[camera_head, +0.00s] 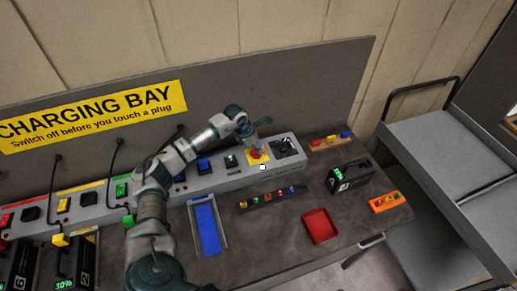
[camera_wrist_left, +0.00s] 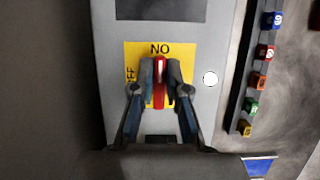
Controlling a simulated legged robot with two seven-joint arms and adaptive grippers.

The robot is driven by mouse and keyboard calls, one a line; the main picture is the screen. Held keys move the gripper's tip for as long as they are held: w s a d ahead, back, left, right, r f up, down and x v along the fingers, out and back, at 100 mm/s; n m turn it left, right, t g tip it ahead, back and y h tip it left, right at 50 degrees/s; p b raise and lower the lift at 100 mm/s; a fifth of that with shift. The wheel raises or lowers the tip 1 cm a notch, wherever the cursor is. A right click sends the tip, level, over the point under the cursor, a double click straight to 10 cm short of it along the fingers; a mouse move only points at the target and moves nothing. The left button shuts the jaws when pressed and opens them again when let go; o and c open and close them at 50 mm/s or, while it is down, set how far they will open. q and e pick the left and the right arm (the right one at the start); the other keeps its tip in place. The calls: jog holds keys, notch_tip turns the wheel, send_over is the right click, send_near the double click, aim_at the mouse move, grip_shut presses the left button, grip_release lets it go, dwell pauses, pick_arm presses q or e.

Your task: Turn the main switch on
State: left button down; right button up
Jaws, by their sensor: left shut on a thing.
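The main switch is a red handle (camera_wrist_left: 159,88) on a yellow plate (camera_wrist_left: 133,60). In the left wrist view the handle stands upright in the picture, its upper end pointing at the letters that read "NO", an upside-down "ON". "OFF" is sideways at the plate's left, partly covered. My left gripper (camera_wrist_left: 160,78) has one finger on each side of the handle and is shut on it. In the head view the left gripper (camera_head: 256,152) is over the yellow plate near the right end of the grey charging panel (camera_head: 228,183). My right gripper is not in view.
A white round spot (camera_wrist_left: 210,79) lies beside the plate. In front are a strip of coloured pieces (camera_head: 268,198), a blue-floored tray (camera_head: 207,226) and a red tray (camera_head: 320,226). A black battery (camera_head: 349,177) stands right. A grey cart (camera_head: 435,150) stands beyond the bench.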

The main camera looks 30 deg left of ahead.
pick_arm(q)
jog(key=shift+f, duration=0.15)
jog(key=c, duration=1.2)
grip_release()
jog(key=shift+a, duration=0.1)
jog(key=v, duration=1.2)
jog(key=shift+w, duration=0.15)
jog(key=shift+f, duration=0.1)
